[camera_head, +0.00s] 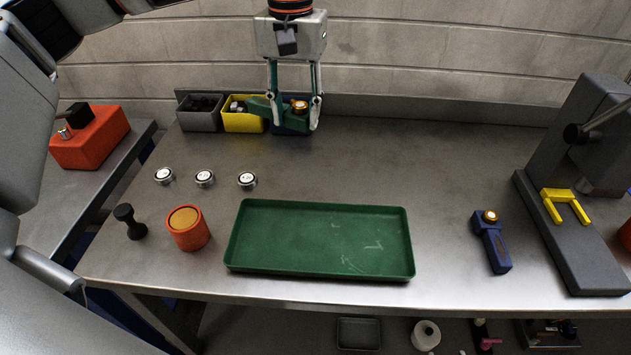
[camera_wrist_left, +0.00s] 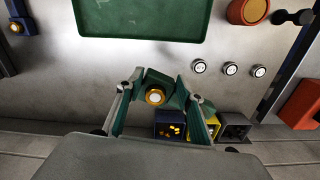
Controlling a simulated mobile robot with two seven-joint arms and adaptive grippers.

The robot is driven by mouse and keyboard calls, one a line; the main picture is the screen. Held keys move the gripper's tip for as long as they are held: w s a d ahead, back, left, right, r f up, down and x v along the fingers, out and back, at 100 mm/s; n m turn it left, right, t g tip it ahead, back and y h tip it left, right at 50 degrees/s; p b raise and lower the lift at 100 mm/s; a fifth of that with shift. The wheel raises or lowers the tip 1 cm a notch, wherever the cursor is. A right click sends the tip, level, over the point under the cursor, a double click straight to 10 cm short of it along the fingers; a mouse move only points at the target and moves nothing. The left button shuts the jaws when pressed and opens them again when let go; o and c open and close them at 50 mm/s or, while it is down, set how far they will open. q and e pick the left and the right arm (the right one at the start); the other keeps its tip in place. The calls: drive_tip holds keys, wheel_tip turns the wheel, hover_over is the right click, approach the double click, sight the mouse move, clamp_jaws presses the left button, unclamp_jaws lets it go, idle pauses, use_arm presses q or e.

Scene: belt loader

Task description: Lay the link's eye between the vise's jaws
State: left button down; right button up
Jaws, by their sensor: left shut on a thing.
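My left gripper (camera_head: 293,126) is shut on a green link (camera_head: 262,108) above the back of the bench, in front of the bins. The link has a brass-ringed eye, which shows between the fingers. In the left wrist view the green link (camera_wrist_left: 175,98) lies between the fingers of the left gripper (camera_wrist_left: 158,84), with its eye facing the camera. A grey press-like machine (camera_head: 590,130) with a dark lever and a yellow fork (camera_head: 565,205) stands at the right. I cannot make out a vise with certainty. My right gripper is not in view.
A green tray (camera_head: 320,273) lies at the front middle. A blue link (camera_head: 491,243) lies right of it. An orange cup (camera_head: 187,228), a black knob-like piece (camera_head: 130,222) and three silver discs (camera_head: 205,179) are at left. Bins (camera_head: 243,114) line the back. The right-centre bench is clear.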

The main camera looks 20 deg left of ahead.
use_arm(q)
wheel_tip(320, 180, down, 19)
drive_tip(key=shift+f, duration=0.15)
idle(0.5)
drive_tip(key=shift+f, duration=0.15)
drive_tip(key=c, duration=1.3)
unclamp_jaws()
drive_tip(key=shift+s, duration=0.1)
